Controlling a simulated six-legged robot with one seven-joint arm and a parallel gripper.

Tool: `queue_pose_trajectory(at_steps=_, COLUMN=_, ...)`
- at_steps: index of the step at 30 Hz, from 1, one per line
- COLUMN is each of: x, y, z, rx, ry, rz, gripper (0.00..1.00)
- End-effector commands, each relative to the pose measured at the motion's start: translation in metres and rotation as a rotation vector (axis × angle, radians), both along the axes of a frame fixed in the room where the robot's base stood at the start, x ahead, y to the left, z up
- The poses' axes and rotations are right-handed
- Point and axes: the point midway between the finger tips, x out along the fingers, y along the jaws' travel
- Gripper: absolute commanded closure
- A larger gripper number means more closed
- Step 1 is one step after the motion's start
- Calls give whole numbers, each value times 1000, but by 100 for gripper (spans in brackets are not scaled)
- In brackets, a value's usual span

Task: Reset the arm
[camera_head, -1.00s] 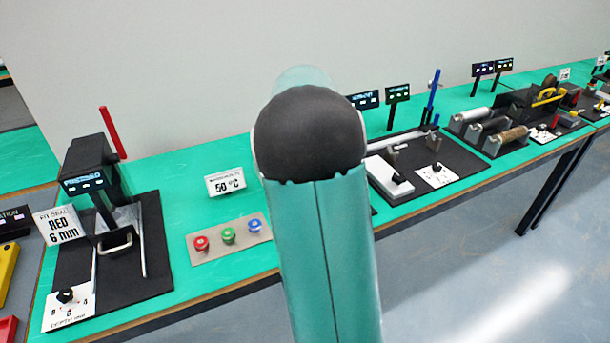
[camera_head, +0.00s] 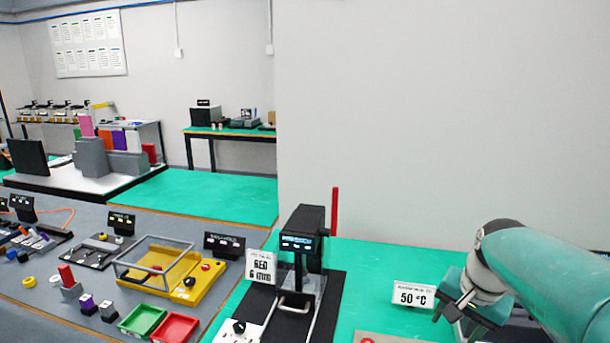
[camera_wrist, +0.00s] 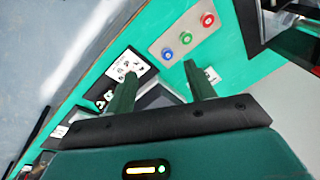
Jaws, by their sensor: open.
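My arm reaches in from the right edge in the head view, over the green-topped table. My gripper (camera_head: 468,306) is at its end, low over the table beside the white "50 °C" sign (camera_head: 413,295). In the wrist view my gripper (camera_wrist: 160,82) shows two dark green fingers set wide apart, with nothing held between them. Past the fingers, the wrist view shows the green table top and a dark plate with a white knob card (camera_wrist: 128,68).
A black press with a red lever (camera_head: 335,210) stands left of my arm. A beige button panel (camera_wrist: 187,33) lies on the table. Farther left are a yellow fixture (camera_head: 200,285), a green tray (camera_head: 142,320) and a red tray (camera_head: 176,328).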

Motion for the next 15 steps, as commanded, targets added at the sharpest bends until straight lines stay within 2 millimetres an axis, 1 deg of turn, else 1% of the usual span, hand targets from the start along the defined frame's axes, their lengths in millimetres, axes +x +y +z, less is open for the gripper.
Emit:
queue_pose_trajectory(at_steps=1, x=-11, y=18, z=6, rx=-15, ry=-28, rz=66, gripper=46)
queue_pose_trajectory(at_steps=6, x=-47, y=68, z=15, rx=-87, ry=-106, rz=292, gripper=46)
queue_pose_trajectory(at_steps=9, x=-70, y=93, z=16, rx=-139, ry=-152, rz=421, gripper=46)
queue_pose_trajectory(at_steps=12, x=-92, y=114, z=14, rx=-197, ry=-195, rz=542, gripper=46)
queue_pose_trajectory(at_steps=15, x=-110, y=129, z=9, rx=-248, ry=-225, rz=637, gripper=46)
